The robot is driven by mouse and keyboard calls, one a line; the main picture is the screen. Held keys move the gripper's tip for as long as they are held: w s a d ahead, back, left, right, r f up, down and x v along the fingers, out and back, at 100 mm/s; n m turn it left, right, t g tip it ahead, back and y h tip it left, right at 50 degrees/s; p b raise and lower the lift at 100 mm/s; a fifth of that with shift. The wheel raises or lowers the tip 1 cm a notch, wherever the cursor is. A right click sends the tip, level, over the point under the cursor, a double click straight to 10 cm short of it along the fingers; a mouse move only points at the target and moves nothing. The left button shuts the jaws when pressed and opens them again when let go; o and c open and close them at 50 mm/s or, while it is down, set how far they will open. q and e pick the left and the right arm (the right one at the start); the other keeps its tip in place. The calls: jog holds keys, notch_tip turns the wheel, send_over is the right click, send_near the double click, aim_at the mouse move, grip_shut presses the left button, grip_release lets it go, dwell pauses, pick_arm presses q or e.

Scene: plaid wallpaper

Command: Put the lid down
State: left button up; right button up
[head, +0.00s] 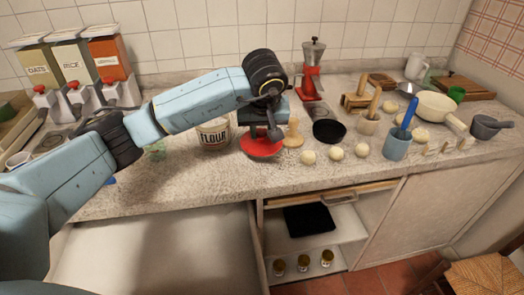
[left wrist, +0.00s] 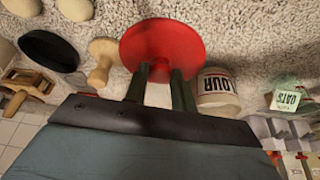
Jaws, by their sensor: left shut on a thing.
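A round red lid (head: 261,149) is at the front middle of the speckled counter, just right of the white flour canister (head: 214,136). My left gripper (head: 263,133) is above the lid and shut on it. In the left wrist view the two fingers (left wrist: 158,85) meet the middle of the red lid (left wrist: 160,42), and the flour canister (left wrist: 216,90) is beside it. The lid is low over the counter; I cannot tell whether it touches. My right gripper is not in view.
A wooden knobbed piece (head: 294,138) stands close right of the lid, then a black bowl (head: 328,132). Several dough balls (head: 336,153) lie along the front. A blue cup (head: 396,148) stands further right. Open storage (head: 315,225) is below the counter.

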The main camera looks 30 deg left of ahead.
aim_at(263, 143)
pick_arm(q)
jog(key=shift+f, duration=0.8)
notch_tip(263, 143, down, 3)
jog(key=shift+f, duration=0.3)
jog(key=shift+f+b, duration=0.15)
jog(key=shift+b, duration=0.2)
jog(key=o, duration=1)
jog(key=shift+c, duration=0.2)
jog(key=shift+d+r, duration=0.1)
jog(key=shift+r, duration=0.45)
jog(key=p+v, duration=0.1)
jog(key=v, duration=0.9)
jog(key=shift+s+d+r, duration=0.1)
jog(key=shift+s+r, duration=0.1)
jog(key=shift+r, duration=0.05)
jog(key=shift+s+r, duration=0.15)
jog(key=shift+r, duration=0.2)
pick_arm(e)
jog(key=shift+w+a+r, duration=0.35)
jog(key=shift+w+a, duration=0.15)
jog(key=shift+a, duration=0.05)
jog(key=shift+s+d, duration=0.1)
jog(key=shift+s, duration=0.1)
